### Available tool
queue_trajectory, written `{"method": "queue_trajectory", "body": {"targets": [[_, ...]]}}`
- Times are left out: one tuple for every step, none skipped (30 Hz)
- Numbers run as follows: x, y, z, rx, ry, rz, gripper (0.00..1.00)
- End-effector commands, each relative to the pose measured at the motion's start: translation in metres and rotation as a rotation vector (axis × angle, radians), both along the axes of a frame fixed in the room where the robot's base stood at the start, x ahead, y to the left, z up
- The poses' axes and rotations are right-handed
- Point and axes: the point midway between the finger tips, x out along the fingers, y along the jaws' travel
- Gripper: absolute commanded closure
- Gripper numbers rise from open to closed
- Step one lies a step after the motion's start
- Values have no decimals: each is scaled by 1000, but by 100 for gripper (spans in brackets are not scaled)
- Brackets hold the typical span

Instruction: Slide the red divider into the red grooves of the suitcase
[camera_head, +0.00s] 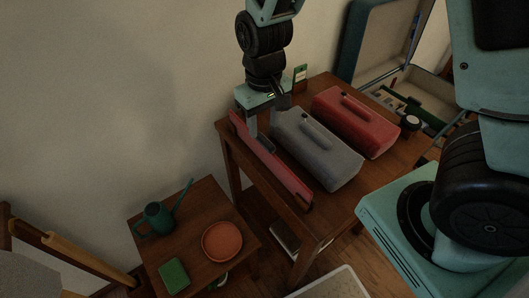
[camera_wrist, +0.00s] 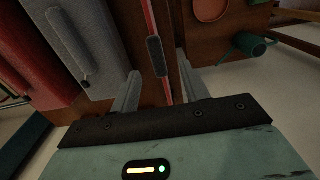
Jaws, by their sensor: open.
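The red divider (camera_head: 275,165) is a long thin panel standing on edge along the table's left side. In the wrist view it shows as a narrow red strip with a dark grip (camera_wrist: 156,57) in its middle. My gripper (camera_head: 266,122) is open above it; in the wrist view its fingers (camera_wrist: 158,82) lie on either side of the strip, apart from it. The open teal suitcase (camera_head: 369,45) stands behind the table at the upper right, with a pale lining and things inside. Its red grooves cannot be made out.
A grey case (camera_head: 318,150) and a red case (camera_head: 356,122) with top handles stand on the wooden table (camera_head: 228,140) right of the divider. A green card (camera_head: 300,74) stands behind. A lower table holds a watering can (camera_head: 157,217), orange dish (camera_head: 222,241) and green box (camera_head: 173,275).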

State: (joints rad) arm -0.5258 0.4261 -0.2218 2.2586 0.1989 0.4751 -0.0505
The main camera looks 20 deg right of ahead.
Motion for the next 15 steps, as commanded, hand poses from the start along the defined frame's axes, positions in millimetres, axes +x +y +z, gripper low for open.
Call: {"method": "queue_trajectory", "body": {"targets": [[-1,-1,-12,-2,5,-2,55],[-1,-1,-18,-2,4,-1,55],[-1,-1,-24,-2,4,-1,55],[0,0,-28,-1,3,-2,55],[0,0,-32,0,2,-2,55],[0,0,-36,0,2,-1,55],[0,0,-39,0,2,0,55],[0,0,-41,0,1,0,55],[0,0,-42,0,0,0,55],[0,0,-44,0,-1,0,55],[0,0,-45,0,0,-1,55],[0,-1,-48,0,1,-2,55],[0,-1,-52,0,2,-2,55],[1,-2,-55,0,2,-2,55],[1,-3,-62,-2,3,-1,55]]}}
